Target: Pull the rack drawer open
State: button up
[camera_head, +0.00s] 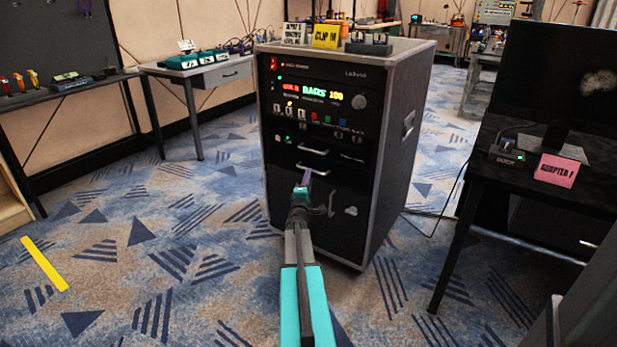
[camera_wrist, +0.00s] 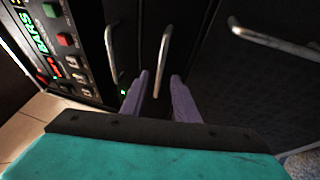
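The black rack (camera_head: 375,200) with a grey frame stands ahead of my arm. Two horizontal bar handles are on its front, an upper one (camera_head: 313,150) and a lower one (camera_head: 313,170); both drawer fronts look flush. My gripper (camera_head: 307,178) is at the lower handle and hides part of it. In the wrist view, which is turned sideways, my gripper's purple fingers (camera_wrist: 160,77) are apart. The lower handle (camera_wrist: 163,48) runs into the gap between them; I cannot tell whether they touch it. The upper handle (camera_wrist: 110,52) lies left of the fingers.
Another metal handle (camera_wrist: 265,40) is at right in the wrist view. A black table (camera_head: 500,185) with a monitor (camera_head: 550,80) and pink card (camera_head: 556,170) stands right of the rack. A side table (camera_head: 210,75) stands behind left. Patterned carpet before the rack is clear.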

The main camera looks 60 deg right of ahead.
jog(key=shift+b+x, duration=0.3)
jog(key=shift+x, duration=1.3)
grip_shut()
